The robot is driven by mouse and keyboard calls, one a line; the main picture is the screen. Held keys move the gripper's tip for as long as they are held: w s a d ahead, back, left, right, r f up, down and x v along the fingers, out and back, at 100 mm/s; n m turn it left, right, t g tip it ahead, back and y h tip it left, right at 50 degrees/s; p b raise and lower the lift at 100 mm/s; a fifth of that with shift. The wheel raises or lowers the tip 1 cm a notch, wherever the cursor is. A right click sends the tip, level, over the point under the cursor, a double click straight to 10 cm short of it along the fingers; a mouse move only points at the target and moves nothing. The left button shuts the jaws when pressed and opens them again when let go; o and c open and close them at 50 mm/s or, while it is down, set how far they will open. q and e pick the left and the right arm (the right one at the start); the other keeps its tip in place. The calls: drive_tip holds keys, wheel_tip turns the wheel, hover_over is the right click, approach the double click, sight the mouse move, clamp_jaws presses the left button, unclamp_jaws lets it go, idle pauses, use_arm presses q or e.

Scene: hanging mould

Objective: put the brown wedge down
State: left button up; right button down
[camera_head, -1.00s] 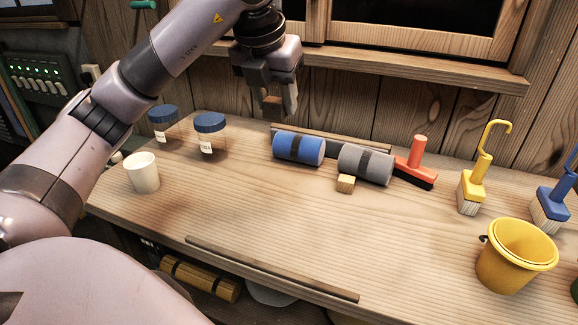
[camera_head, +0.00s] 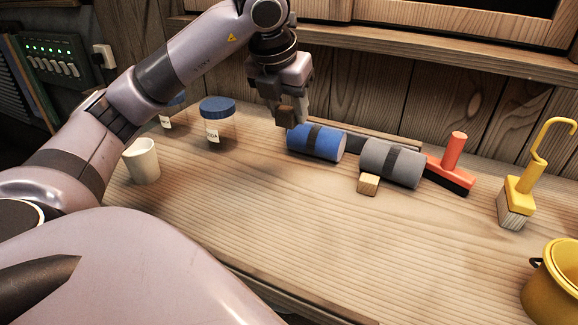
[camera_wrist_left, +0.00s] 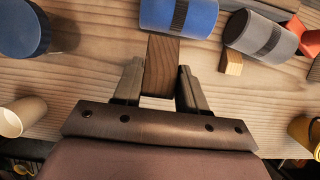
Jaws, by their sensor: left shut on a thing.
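My left gripper (camera_head: 289,117) is shut on the brown wedge (camera_head: 285,116), low over the back of the bench, at the left end of the blue roller (camera_head: 316,142). In the left wrist view the dark brown wedge (camera_wrist_left: 161,66) sits between the two fingers (camera_wrist_left: 160,85), its far end against or just under the edge of the blue roller (camera_wrist_left: 178,16). I cannot tell whether it touches the roller or the bench. A lighter wedge (camera_head: 368,184) lies in front of the grey roller (camera_head: 391,163). My right gripper is not in view.
Blue-lidded jars (camera_head: 217,122) and a white cup (camera_head: 142,162) stand to the left. The bench front is clear.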

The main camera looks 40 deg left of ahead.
sight(292, 171)
use_arm(q)
wheel_tip(292, 171, down, 12)
drive_tip(key=shift+r+b, duration=0.15)
drive_tip(key=shift+b, duration=0.2)
drive_tip(key=shift+f+b, duration=0.3)
drive_tip(key=shift+b, duration=0.05)
drive_tip(key=o, duration=1.1)
drive_tip(key=shift+r, duration=0.1)
drive_tip(key=shift+r, duration=0.15)
